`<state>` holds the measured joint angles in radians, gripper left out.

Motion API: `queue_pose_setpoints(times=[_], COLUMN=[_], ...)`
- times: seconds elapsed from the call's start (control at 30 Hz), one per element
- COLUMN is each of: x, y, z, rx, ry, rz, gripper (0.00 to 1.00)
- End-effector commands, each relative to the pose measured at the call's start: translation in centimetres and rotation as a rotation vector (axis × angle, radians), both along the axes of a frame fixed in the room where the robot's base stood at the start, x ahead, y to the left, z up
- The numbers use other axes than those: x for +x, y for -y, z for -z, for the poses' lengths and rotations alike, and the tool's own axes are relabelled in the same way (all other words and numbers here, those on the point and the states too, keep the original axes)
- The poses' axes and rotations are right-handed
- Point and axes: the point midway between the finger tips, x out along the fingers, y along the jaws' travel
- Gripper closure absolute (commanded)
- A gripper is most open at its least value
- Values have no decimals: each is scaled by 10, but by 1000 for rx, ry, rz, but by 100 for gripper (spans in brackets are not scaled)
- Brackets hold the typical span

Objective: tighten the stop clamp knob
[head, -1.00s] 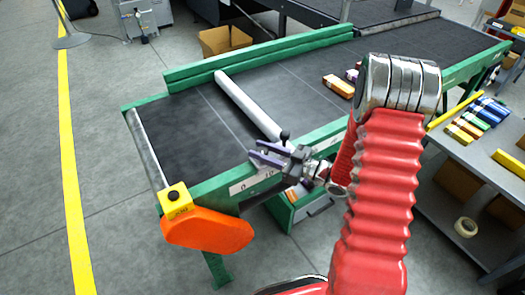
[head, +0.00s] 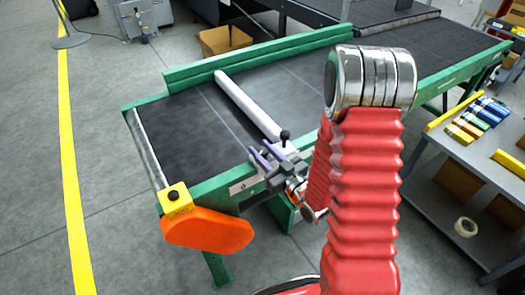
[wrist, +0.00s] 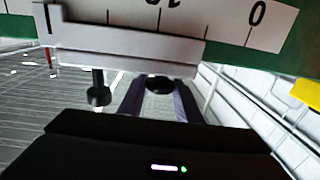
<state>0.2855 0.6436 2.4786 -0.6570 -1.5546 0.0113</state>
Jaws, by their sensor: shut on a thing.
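The pale stop bar (head: 248,106) lies across the dark conveyor belt (head: 205,118). Its clamp sits at the near green rail, beside a white scale strip, seen upside down in the wrist view (wrist: 222,17). A black ball-topped post (head: 285,134) stands at the bar's near end; it also shows in the wrist view (wrist: 98,93). A round black clamp knob (wrist: 158,82) sits between my two purple fingers in the wrist view. My gripper (head: 266,157) is at the rail by the clamp, shut on the knob. The knob is hidden in the head view.
A yellow button box (head: 175,198) and an orange guard (head: 207,232) are at the belt's near left end. A grey bench (head: 440,145) with coloured boxes stands at right. My red arm covers part of the belt.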

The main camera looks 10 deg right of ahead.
Motion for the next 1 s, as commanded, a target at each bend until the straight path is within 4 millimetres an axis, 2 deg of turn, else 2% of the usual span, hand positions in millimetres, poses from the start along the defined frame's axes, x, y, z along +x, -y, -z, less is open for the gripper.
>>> queue_pose_setpoints(times=[1.0], x=[1], y=[-3], z=[-1], rx=[2], ry=[3], rz=[514], gripper=[92])
